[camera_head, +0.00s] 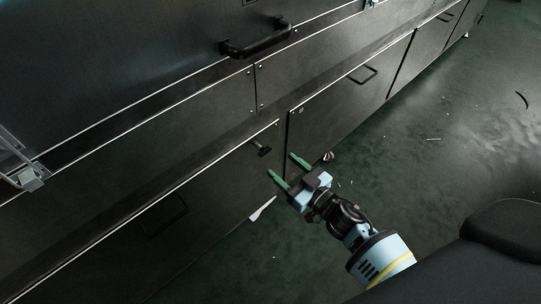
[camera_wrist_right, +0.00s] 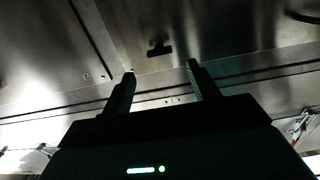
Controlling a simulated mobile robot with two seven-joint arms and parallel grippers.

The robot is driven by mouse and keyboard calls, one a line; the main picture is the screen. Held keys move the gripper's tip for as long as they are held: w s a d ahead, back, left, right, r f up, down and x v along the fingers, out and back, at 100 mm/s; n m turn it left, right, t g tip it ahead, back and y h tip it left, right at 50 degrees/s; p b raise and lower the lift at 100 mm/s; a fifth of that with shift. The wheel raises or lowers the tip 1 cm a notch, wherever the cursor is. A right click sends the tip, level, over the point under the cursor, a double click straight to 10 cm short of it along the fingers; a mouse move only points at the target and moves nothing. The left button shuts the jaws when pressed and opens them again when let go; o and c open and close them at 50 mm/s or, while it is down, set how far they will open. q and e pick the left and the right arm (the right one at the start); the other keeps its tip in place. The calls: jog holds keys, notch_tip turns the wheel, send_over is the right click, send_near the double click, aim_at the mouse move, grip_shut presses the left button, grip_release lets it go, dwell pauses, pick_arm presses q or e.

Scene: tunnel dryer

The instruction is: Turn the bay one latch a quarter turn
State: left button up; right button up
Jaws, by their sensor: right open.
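A small dark T-shaped latch (camera_head: 264,151) sits near the upper right corner of a dark lower door panel in the head view. In the right wrist view the latch (camera_wrist_right: 159,48) shows ahead of the fingertips, roughly between them in the picture. My right gripper (camera_head: 284,164) is open, with its two green fingers pointing at the panel and nothing between them. The fingers also show in the right wrist view (camera_wrist_right: 162,70), well apart. The latch and the fingers look apart. My left gripper is not in view. No bay label can be read.
A large black handle (camera_head: 255,46) stands out from the upper panel. The lower doors carry thin handles, one on the right door (camera_head: 363,75) and one on the left door (camera_head: 167,216). The green floor (camera_head: 430,140) to the right is mostly clear, with small scraps.

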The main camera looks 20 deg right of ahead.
aim_at(267, 153)
jog(key=b+x, duration=0.1)
jog(key=x, duration=0.5)
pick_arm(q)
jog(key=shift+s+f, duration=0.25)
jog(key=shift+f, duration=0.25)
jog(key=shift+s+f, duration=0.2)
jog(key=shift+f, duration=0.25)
pick_arm(e)
jog(key=c, duration=1)
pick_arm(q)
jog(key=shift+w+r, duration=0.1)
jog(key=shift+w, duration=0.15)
